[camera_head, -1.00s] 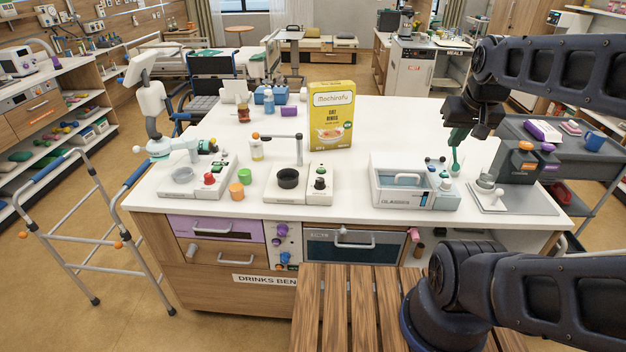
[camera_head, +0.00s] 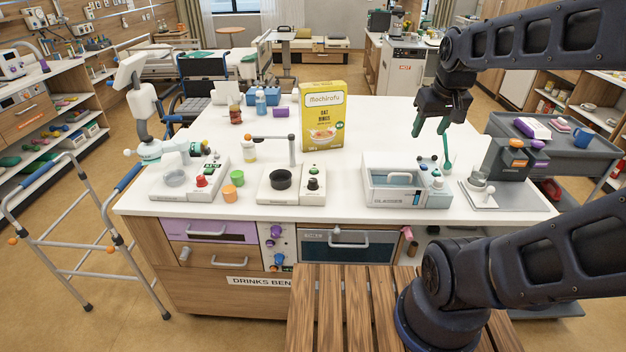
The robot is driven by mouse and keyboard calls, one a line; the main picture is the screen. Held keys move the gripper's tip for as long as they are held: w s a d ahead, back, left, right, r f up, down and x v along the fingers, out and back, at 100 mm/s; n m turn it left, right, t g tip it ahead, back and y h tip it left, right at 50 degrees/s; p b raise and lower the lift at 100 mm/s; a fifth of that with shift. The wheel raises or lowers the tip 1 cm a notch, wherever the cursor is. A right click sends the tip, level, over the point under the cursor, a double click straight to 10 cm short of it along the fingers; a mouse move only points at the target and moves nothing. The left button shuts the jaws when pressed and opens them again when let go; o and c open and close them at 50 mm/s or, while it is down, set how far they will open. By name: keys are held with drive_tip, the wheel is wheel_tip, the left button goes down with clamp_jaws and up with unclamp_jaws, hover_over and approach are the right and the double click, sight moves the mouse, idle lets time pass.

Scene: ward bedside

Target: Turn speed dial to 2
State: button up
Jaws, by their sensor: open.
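I cannot tell for sure which control is the speed dial. A black-topped dial (camera_head: 314,184) sits on the right part of a white appliance (camera_head: 281,197) that has a dark round plate. A red knob (camera_head: 201,181) sits on the base of the white and teal mixer-like machine (camera_head: 160,193) at the left. The dial markings are too small to read. My gripper (camera_head: 430,127) is open and empty, its green fingers pointing down above the right part of the white bench, up and right of both controls and well apart from them.
A yellow cereal box (camera_head: 323,117) stands behind the appliances. The bench (camera_head: 375,135) is clear behind the glasses box.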

drive_tip(key=w+a+f+n+g, duration=0.1)
drive_tip(key=w+a+f+n, duration=0.1)
drive_tip(key=w+a+n, duration=0.35)
drive_tip(key=n+g, duration=0.3)
drive_tip(key=n, duration=0.4)
hover_over(313, 180)
wheel_tip(313, 180, down, 16)
wheel_tip(313, 180, down, 10)
drive_tip(key=shift+f, duration=0.1)
drive_tip(key=c, duration=1)
